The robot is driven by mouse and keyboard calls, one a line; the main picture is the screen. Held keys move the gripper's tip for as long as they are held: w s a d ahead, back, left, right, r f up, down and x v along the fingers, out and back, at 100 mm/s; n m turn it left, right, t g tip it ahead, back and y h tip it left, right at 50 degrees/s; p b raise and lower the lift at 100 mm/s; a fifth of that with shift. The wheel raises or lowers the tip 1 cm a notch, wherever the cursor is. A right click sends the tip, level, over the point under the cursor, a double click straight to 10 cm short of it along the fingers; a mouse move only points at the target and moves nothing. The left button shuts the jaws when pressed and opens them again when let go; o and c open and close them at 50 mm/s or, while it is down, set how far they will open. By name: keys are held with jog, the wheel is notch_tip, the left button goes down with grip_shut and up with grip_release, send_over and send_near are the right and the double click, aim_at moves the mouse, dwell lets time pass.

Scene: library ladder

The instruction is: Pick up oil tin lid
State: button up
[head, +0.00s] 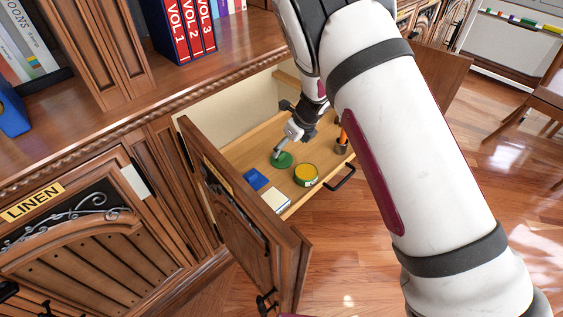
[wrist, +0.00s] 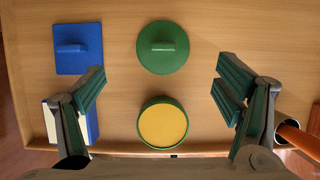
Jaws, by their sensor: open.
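The oil tin lid appears to be the round green lid with a raised bar handle (wrist: 163,47); it lies flat on the wooden drawer board, and it also shows in the head view (head: 283,161). My gripper (wrist: 163,88) is open and empty, its two fingers wide apart. In the wrist view the lid is between and beyond the fingertips, with no finger touching it. In the head view my gripper (head: 279,154) is over the lid; its height above it is hard to tell. A round green tin with a yellow inside (wrist: 163,123) stands nearer the drawer front.
A blue square lid with a handle (wrist: 78,48) lies to the left, with a white-and-blue box (head: 276,200) near it. A cup holding an orange item (head: 341,145) stands at the right. An open cabinet door (head: 240,220) flanks the pulled-out drawer (head: 250,145).

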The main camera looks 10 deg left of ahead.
aim_at(282, 154)
jog(key=shift+w+b+x, duration=0.15)
jog(key=shift+b+x, duration=0.65)
jog(key=shift+x, duration=1.1)
jog(key=shift+w+b+x, duration=0.15)
jog(key=shift+b+x, duration=0.6)
jog(key=shift+x, duration=1.2)
jog(key=c, duration=1.4)
